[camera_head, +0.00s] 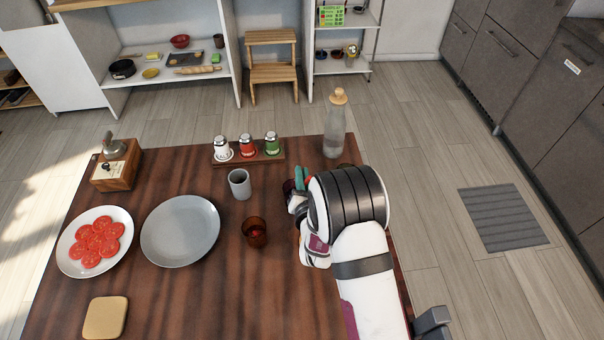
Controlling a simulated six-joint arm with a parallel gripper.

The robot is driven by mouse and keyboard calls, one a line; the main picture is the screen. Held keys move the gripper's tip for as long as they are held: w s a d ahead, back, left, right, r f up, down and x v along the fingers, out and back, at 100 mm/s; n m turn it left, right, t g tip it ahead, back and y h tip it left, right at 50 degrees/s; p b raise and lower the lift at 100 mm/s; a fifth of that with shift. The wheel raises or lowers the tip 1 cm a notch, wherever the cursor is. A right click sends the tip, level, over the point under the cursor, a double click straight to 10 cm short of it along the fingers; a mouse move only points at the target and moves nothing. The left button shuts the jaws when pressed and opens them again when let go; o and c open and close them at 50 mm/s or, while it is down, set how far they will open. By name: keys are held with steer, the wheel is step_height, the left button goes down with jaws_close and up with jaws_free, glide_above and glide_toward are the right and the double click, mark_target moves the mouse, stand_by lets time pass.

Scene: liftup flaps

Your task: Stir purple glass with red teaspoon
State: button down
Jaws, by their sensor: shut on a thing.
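My gripper (298,200) is over the right part of the table, seen from behind and largely covered by my own wrist. It is shut on what looks like the red teaspoon (309,181), of which only a small red bit shows. A dark purple rim, likely the purple glass (288,186), shows just beyond the gripper. Most of that glass is hidden, and I cannot tell whether the spoon is inside it. Green pieces (299,176) stand up beside the red bit; I cannot tell what they belong to.
On the wooden table (200,300) are an amber glass (255,232), a grey cup (239,184), a grey plate (180,230), a plate of tomato slices (95,242), a spice rack (270,157), a bottle (334,125), a grinder (115,170) and a board (105,318). The front middle is clear.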

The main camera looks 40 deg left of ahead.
step_height(320, 180, up, 7)
steer(key=d, duration=0.2)
steer(key=shift+w+d, duration=0.35)
steer(key=shift+w, duration=0.1)
steer(key=shift+f, duration=0.1)
stand_by(0.8)
step_height(320, 180, up, 5)
stand_by(0.4)
